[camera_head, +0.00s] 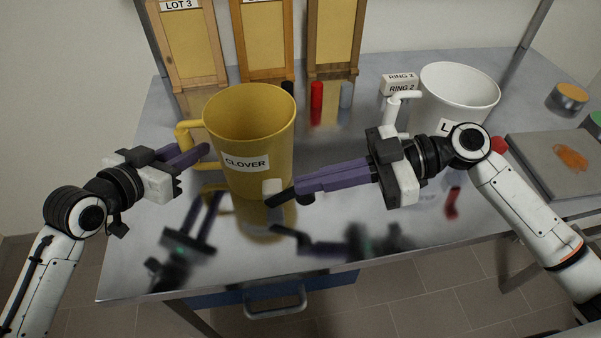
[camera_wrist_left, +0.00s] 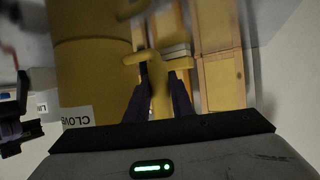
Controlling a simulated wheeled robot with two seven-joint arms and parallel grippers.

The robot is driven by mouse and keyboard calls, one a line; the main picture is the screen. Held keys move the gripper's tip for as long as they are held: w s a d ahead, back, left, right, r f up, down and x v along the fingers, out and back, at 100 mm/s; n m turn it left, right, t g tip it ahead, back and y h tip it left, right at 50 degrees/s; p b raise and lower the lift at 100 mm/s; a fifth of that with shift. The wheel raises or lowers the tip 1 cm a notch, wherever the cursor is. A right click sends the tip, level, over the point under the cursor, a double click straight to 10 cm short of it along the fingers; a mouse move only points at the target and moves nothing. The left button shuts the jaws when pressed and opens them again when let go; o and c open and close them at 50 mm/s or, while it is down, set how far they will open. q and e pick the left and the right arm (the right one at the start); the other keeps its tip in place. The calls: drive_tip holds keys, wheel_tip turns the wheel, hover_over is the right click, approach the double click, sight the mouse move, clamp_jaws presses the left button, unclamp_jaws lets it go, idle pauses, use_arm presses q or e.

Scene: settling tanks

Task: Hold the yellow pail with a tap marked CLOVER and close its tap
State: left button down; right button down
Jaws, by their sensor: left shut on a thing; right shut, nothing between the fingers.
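The yellow pail (camera_head: 250,135) marked CLOVER stands upright on the shiny metal table. Its yellow handle (camera_head: 184,131) is on its left side. My left gripper (camera_head: 200,156) is shut on this handle; in the left wrist view the fingers lie on both sides of the handle (camera_wrist_left: 158,90). The pail's tap (camera_head: 271,187) is pale, low on the front right, with a dark lever (camera_head: 280,198) slanting beside it. My right gripper (camera_head: 298,188) is shut and empty, its fingertips right at the lever; I cannot tell whether they touch it.
A white pail (camera_head: 460,98) with a partly hidden label stands at the back right. Small boxes marked RING 2 (camera_head: 400,82) and several small cylinders (camera_head: 317,95) stand behind. Wooden frames (camera_head: 265,40) line the back. A grey slab (camera_head: 553,165) lies at right. The table's front is clear.

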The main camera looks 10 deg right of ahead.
drive_tip(key=shift+s+d+f, duration=0.1)
drive_tip(key=shift+d+f, duration=0.85)
drive_tip(key=shift+f, duration=0.3)
drive_tip(key=shift+r, duration=0.15)
drive_tip(key=v, duration=0.9)
drive_tip(key=shift+d, duration=0.15)
drive_tip(key=shift+r, duration=0.1)
